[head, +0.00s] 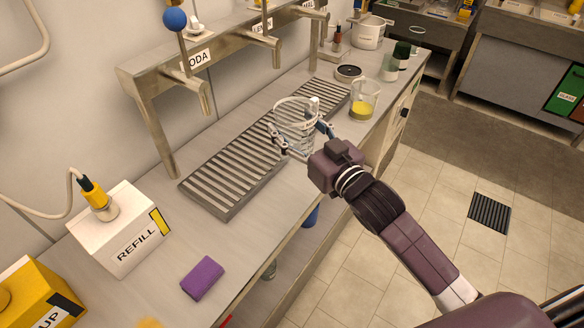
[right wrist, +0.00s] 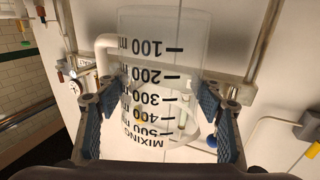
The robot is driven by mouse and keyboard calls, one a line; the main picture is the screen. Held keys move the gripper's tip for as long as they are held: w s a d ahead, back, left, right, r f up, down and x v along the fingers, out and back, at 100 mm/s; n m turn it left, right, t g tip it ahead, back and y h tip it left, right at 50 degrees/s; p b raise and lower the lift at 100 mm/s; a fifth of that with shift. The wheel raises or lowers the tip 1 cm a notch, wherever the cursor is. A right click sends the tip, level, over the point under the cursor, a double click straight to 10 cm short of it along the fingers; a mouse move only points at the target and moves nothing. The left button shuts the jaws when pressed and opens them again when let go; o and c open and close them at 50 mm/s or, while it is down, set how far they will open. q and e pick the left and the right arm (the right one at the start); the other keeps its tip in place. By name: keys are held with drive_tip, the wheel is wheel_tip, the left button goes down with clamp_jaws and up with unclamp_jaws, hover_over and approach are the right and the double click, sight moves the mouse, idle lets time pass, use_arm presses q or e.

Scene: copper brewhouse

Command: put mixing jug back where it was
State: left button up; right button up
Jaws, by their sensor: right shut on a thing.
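The mixing jug (head: 295,120) is a clear jug with black measuring marks. My right gripper (head: 298,143) is shut on it, over or near the front part of the slatted drip tray (head: 228,172); I cannot tell whether the jug touches the tray. In the right wrist view the jug (right wrist: 160,75) fills the space between the two blue-padded fingers (right wrist: 162,118), and its print reads upside down. Its white handle (right wrist: 106,45) is on the left there. My left gripper is not in view.
A jug with yellow liquid (head: 363,101) and a round black-topped device (head: 348,73) stand behind to the right. A white REFILL box (head: 118,230) and a purple sponge (head: 202,278) are at the near left. Taps (head: 200,92) overhang the tray. The counter between the sponge and tray is clear.

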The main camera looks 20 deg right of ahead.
drive_tip(key=f, duration=0.6)
drive_tip(key=shift+a+f, duration=0.1)
drive_tip(key=shift+a, duration=0.1)
drive_tip(key=shift+f, duration=0.65)
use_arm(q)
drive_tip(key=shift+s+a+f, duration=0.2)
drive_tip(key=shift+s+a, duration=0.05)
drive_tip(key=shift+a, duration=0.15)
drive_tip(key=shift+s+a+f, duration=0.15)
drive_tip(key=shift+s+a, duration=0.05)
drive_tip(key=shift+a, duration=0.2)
use_arm(e)
drive_tip(key=shift+f, duration=2.1)
use_arm(q)
drive_tip(key=shift+b, duration=0.3)
use_arm(e)
drive_tip(key=shift+f, duration=0.1)
drive_tip(key=o, duration=1.5)
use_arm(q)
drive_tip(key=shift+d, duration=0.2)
use_arm(e)
drive_tip(key=shift+o, duration=0.2)
